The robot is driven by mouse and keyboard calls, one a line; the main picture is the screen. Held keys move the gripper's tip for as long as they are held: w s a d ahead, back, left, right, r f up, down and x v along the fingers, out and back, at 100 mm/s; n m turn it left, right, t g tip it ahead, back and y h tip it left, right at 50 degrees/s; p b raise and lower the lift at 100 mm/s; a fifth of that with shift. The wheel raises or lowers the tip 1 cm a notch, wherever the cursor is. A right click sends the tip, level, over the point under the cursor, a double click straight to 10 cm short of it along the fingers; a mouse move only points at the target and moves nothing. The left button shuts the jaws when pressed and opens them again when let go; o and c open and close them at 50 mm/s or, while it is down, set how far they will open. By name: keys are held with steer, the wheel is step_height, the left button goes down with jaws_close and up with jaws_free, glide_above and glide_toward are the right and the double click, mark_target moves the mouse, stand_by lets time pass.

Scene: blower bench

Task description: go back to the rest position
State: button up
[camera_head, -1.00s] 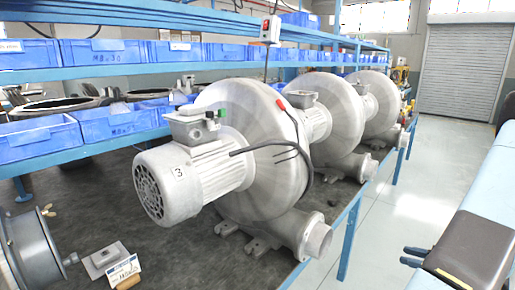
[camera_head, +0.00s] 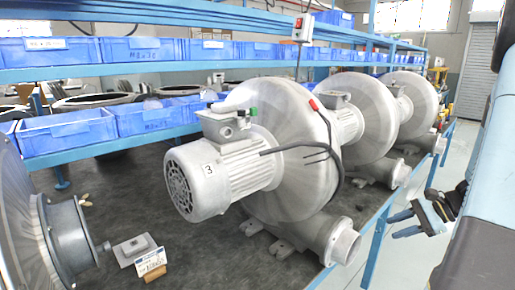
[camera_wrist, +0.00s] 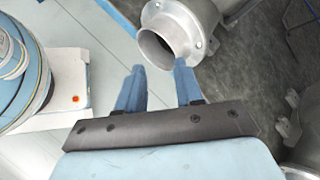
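My gripper (camera_head: 397,226) is at the right of the head view, beside the right edge of the bench and apart from the blowers. In the wrist view its two blue fingers (camera_wrist: 160,88) stand apart with nothing between them, so it is open and empty. The nearest blower (camera_head: 285,150), with a grey motor marked 3, stands on the dark bench top. Its round outlet pipe (camera_head: 345,243) points toward the gripper's side. A blower outlet (camera_wrist: 160,45) also shows just beyond the fingertips in the wrist view; I cannot tell whether they touch.
Two more blowers (camera_head: 362,115) (camera_head: 410,100) stand behind in a row. Blue bins (camera_head: 68,130) fill the shelves behind the bench. A small grey block (camera_head: 134,248) with a tag and a grey flanged part (camera_head: 70,235) are at front left. The floor right of the bench looks clear.

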steer(key=s+a+r+n+h, duration=0.4)
steer(key=s+a+r+n, duration=0.3)
steer(key=a+r, duration=0.2)
steer(key=s+a+r+n+t+h, duration=0.1)
steer(key=s+a+r+n+h, duration=0.4)
steer(key=s+a+r+n, duration=0.2)
steer(key=shift+s+a+r+n+t+h, duration=0.3)
steer(key=shift+a+r+n, duration=0.6)
steer(key=shift+r, duration=0.75)
steer(key=shift+a, duration=0.1)
